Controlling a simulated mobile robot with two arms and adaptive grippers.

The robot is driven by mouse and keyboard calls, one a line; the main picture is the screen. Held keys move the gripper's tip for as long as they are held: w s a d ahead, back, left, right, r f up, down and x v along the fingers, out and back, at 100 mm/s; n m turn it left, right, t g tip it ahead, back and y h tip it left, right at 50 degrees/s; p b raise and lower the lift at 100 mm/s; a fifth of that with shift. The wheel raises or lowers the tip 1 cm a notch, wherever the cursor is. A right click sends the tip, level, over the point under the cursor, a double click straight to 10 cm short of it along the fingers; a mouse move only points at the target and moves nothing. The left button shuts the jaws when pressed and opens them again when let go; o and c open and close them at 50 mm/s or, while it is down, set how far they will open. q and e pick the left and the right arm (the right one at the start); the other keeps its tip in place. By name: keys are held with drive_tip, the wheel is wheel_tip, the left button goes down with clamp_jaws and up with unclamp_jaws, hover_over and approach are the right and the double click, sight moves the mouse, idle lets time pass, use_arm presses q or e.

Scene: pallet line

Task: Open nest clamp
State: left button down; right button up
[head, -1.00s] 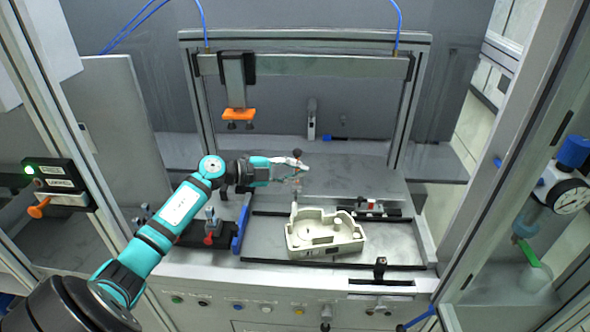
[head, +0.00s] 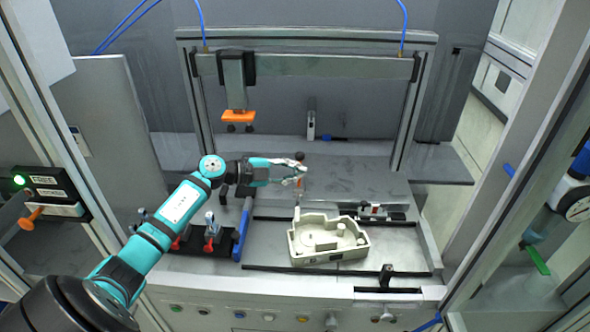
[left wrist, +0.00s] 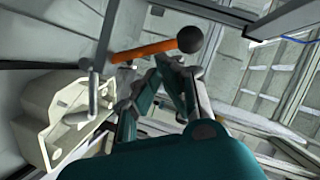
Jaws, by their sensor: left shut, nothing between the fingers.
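The nest clamp shows in the left wrist view as an orange lever (left wrist: 145,52) with a black ball knob (left wrist: 190,39) on its end, joined to a grey upright rod. In the head view the knob (head: 300,156) shows just above my left gripper (head: 303,171). In the left wrist view my left gripper (left wrist: 170,68) is shut and empty, its fingertips close below the lever. I cannot tell whether they touch it. A cream housing (head: 345,246) sits in the nest; it also shows at the left wrist view's left side (left wrist: 50,128).
A blue-handled tool (head: 242,228) and a dark rack (head: 200,240) stand left of the housing. An orange-footed press (head: 238,116) hangs from the gantry (head: 300,66) behind. A control box (head: 45,186) with a green light is at far left, a gauge (head: 578,204) at far right.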

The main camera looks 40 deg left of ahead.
use_arm(q)
drive_tip(key=shift+w+a+r+n+p, duration=0.1)
drive_tip(key=shift+w+a+n+p, duration=0.15)
drive_tip(key=shift+p, duration=0.25)
drive_tip(key=shift+w+a+n+g+p, duration=0.1)
drive_tip(key=shift+w+n+g+p, duration=0.1)
drive_tip(key=shift+n+g+p, duration=0.3)
drive_tip(key=shift+w+a+n+p, duration=0.2)
drive_tip(key=shift+w+n+p, duration=0.1)
drive_tip(key=shift+p, duration=0.4)
drive_tip(key=shift+w+a, duration=0.15)
drive_tip(key=shift+w, duration=0.05)
drive_tip(key=shift+w+a+f+n+g, duration=0.15)
drive_tip(key=shift+w+f+n+g, duration=0.25)
drive_tip(key=shift+n+g, duration=0.2)
drive_tip(key=shift+w+a+f, duration=0.1)
drive_tip(key=shift+f, duration=0.1)
drive_tip(key=shift+w+a+f, duration=0.1)
drive_tip(key=shift+w+f, duration=0.05)
drive_tip(key=shift+w, duration=0.05)
use_arm(e)
drive_tip(key=r, duration=0.3)
drive_tip(key=shift+w+a+r, duration=0.1)
drive_tip(key=shift+a+r, duration=0.2)
drive_tip(key=shift+a, duration=0.1)
drive_tip(key=shift+a, duration=0.15)
